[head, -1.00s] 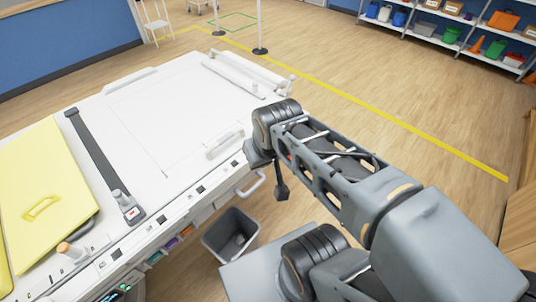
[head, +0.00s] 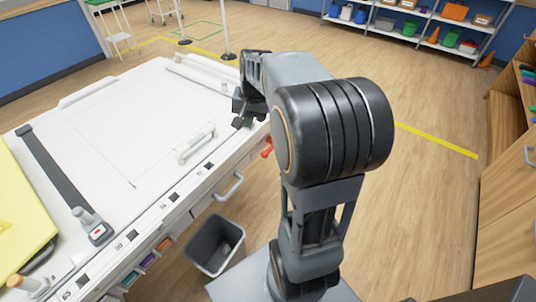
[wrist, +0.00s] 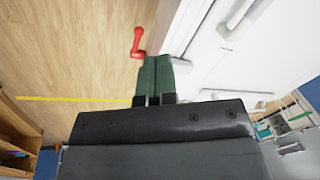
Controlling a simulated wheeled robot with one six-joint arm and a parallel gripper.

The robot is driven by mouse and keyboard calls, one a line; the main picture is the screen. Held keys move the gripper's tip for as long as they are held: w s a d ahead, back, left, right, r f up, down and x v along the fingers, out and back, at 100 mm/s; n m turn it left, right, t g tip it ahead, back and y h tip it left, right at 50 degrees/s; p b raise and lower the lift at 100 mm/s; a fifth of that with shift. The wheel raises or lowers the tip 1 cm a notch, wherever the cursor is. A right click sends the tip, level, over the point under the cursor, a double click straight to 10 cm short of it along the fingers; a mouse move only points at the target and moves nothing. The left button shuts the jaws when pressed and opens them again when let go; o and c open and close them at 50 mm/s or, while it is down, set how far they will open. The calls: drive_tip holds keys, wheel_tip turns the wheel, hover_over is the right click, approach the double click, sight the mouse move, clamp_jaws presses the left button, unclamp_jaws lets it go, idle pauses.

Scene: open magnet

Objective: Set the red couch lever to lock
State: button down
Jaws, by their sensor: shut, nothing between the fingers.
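The red lever (head: 267,148) sticks out from the side of the white couch (head: 140,130), near its far right end. In the wrist view the red lever (wrist: 137,42) stands just beyond my fingertips and a little to the left, over the floor beside the couch edge. My gripper (head: 239,122) is above the couch's edge, up and left of the lever in the head view. In the wrist view my gripper (wrist: 156,62) has its green fingers together and empty. I see no contact with the lever. My arm hides part of the couch's far end.
A white rail handle (head: 196,146) stands on the couch top near the lever. A grey pull handle (head: 230,187) juts from the side. A grey bin (head: 215,245) stands below. A wooden cabinet (head: 505,160) is at right. The floor between is mostly clear.

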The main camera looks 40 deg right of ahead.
sight(266, 152)
drive_tip(key=w+d+f+m+y+b, duration=0.1)
drive_tip(key=w+d+f+m, duration=0.1)
drive_tip(key=d+f, duration=0.4)
drive_tip(key=w+d+f+m+b, duration=0.2)
drive_tip(key=d+f, duration=0.4)
drive_tip(key=d, duration=0.3)
drive_tip(key=shift+w+m+g+y, duration=0.3)
drive_tip(key=shift+w+m+y, duration=0.15)
drive_tip(key=shift+m, duration=0.65)
drive_tip(key=shift+a+f, duration=0.1)
drive_tip(key=shift+f, duration=0.05)
drive_tip(key=x, duration=1.3)
drive_tip(key=shift+a+f, duration=0.1)
drive_tip(key=shift+f, duration=0.3)
